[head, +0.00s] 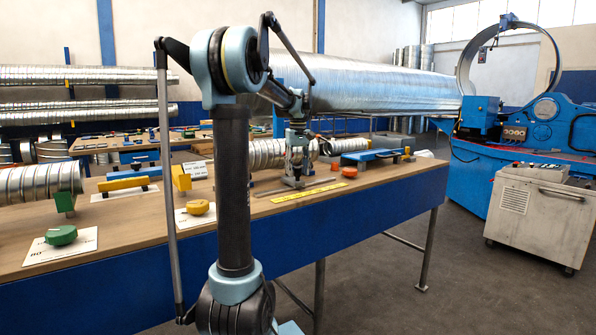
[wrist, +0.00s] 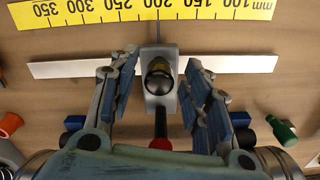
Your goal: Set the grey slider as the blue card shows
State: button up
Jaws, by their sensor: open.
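The grey slider (wrist: 152,98), with a dark round knob on top, sits on a pale straight rail (wrist: 80,65) in the wrist view. In the head view my gripper (head: 297,158) is low over the bench beside the yellow scale (head: 308,191). The slider is mostly hidden there. I cannot make out a blue card in either view.
On the wooden bench (head: 405,172) stand a green knob (head: 62,235), a yellow knob (head: 198,207), a yellow handle (head: 123,183), an orange knob (head: 350,172) and a blue handle (head: 370,156). A green object (wrist: 282,131) and an orange ring (wrist: 10,124) lie near the rail.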

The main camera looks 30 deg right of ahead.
jog(key=shift+f, duration=0.1)
grip_shut()
jog(key=shift+s+a, duration=0.2)
jog(key=shift+a, duration=2.35)
grip_release()
jog(key=shift+d, duration=0.1)
